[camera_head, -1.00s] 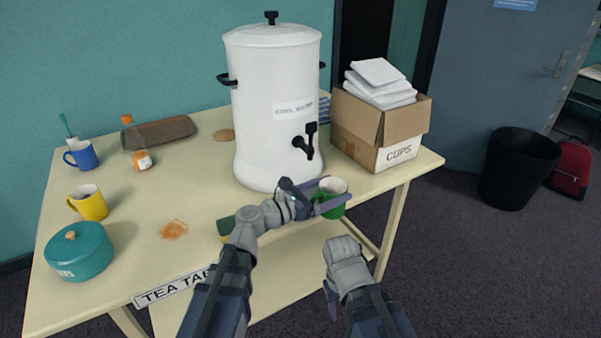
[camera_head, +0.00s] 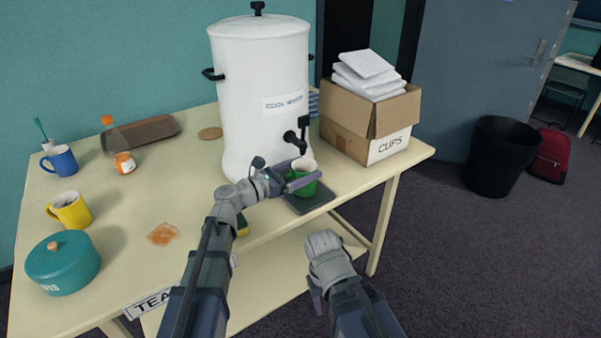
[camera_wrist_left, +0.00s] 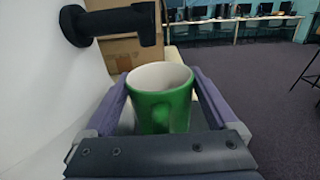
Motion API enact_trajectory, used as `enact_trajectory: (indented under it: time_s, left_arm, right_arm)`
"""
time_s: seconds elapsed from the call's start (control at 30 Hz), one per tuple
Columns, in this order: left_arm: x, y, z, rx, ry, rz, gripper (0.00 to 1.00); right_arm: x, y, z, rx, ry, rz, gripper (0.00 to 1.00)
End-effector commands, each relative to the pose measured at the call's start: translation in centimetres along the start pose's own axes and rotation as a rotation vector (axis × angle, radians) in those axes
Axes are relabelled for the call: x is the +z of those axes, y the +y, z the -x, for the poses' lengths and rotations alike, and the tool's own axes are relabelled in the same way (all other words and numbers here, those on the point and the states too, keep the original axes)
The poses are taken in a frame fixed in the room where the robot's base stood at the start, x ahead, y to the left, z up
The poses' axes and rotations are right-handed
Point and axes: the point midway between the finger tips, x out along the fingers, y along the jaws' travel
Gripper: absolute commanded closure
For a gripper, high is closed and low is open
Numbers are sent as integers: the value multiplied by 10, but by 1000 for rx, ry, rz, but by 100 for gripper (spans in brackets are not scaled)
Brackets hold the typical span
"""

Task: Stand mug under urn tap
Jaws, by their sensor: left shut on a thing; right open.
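A green mug (camera_head: 304,178) with a white inside is upright between the jaws of my left gripper (camera_head: 290,179), which is shut on it. The mug also shows in the left wrist view (camera_wrist_left: 160,98), with the purple fingers on both sides. The large white urn (camera_head: 262,100) stands on the table. Its black tap (camera_head: 298,138) is just above and beside the mug; in the left wrist view the tap (camera_wrist_left: 110,24) is up and left of it. A dark drip tray (camera_head: 310,199) lies below the mug; contact is unclear. My right gripper (camera_head: 316,294) is open and empty before the table.
A blue mug (camera_head: 62,162), yellow mug (camera_head: 70,210), teal pot (camera_head: 62,264), jar (camera_head: 124,164) and brown tray (camera_head: 140,134) occupy the table's left side.

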Motion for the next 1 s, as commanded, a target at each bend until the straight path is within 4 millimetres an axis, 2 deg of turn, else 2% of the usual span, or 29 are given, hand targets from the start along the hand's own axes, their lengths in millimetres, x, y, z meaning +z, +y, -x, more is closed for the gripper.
enact_trajectory:
  time_s: [0.37,0.4,0.43,0.8,1.0]
  left_arm:
    - [-4,0,0,1,-1,1,83]
    - [-3,0,0,1,0,0,5]
    - [-2,0,0,1,0,0,1]
    - [4,0,2,1,0,0,0]
    - [1,-1,42,5,0,0,0]
  right_arm:
    - [0,0,-4,0,0,0,50]
    - [0,0,-3,0,0,0,50]
    - [0,0,-3,0,0,0,50]
    - [0,0,4,0,0,0,50]
    - [0,0,1,0,0,0,50]
